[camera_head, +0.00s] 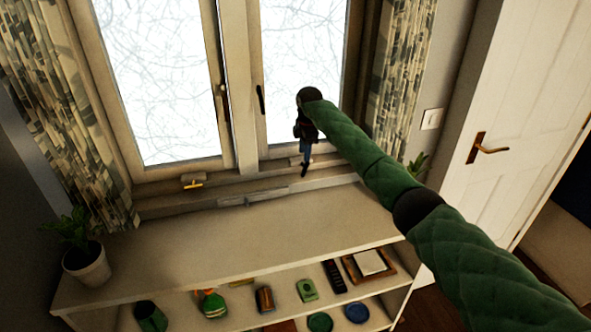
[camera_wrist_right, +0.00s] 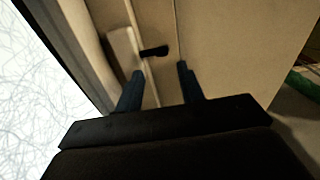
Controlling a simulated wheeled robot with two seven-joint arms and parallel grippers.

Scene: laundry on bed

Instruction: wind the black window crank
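The black window crank (camera_wrist_right: 153,51) shows in the right wrist view as a small dark handle on a pale mount, just beyond my fingertips and between their lines. In the head view the dark piece (camera_head: 304,172) below my right gripper, at the right part of the sill, looks like this crank. My right gripper (camera_head: 306,153) points down at it from above. Its two blue fingers are apart with an empty gap (camera_wrist_right: 160,69) in the right wrist view, and I see no contact with the crank. My left gripper is not in view.
A yellow-handled crank (camera_head: 192,184) sits at the left of the sill. A black window latch (camera_head: 260,98) is on the frame. Below is a white shelf (camera_head: 220,240) with a clear top, a potted plant (camera_head: 86,262) at its left and several items inside. Curtains hang at both sides.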

